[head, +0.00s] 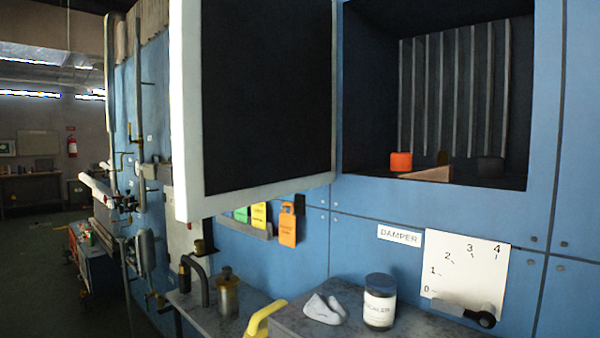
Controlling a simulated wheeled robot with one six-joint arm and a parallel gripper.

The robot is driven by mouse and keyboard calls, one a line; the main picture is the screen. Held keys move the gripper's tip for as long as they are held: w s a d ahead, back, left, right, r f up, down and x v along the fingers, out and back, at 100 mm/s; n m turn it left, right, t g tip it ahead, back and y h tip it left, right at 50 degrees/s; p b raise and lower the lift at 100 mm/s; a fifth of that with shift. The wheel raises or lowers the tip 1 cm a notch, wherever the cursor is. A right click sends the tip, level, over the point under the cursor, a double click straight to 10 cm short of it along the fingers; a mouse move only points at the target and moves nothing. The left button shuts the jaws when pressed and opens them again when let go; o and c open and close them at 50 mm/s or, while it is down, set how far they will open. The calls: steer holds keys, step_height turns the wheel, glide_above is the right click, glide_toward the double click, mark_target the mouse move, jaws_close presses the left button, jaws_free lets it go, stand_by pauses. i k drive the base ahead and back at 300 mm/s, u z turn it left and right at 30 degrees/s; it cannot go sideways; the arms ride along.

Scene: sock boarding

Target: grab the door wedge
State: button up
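I cannot tell for sure which thing is the door wedge. A small orange block (401,161) stands inside the open dark chamber (365,120), at its floor on the left. A pale tan, low piece (428,174) lies just right of it and lower; its shape is partly cut off by the chamber's front edge. A dark block (490,168) stands farther right inside the chamber. A yellow curved piece (263,318) shows at the bottom edge, only partly in view. My gripper is not in view.
A thick white-edged door (185,120) hangs open at the left of the chamber. On the grey ledge (390,332) are a grey crumpled cloth (325,309) and a dark-lidded jar (379,302). A damper dial (466,272) with a black knob is on the blue wall. Coloured tags (287,224) hang below the door.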

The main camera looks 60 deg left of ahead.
mark_target(445, 174)
steer(key=u, duration=1.45)
steer(key=i, duration=0.1)
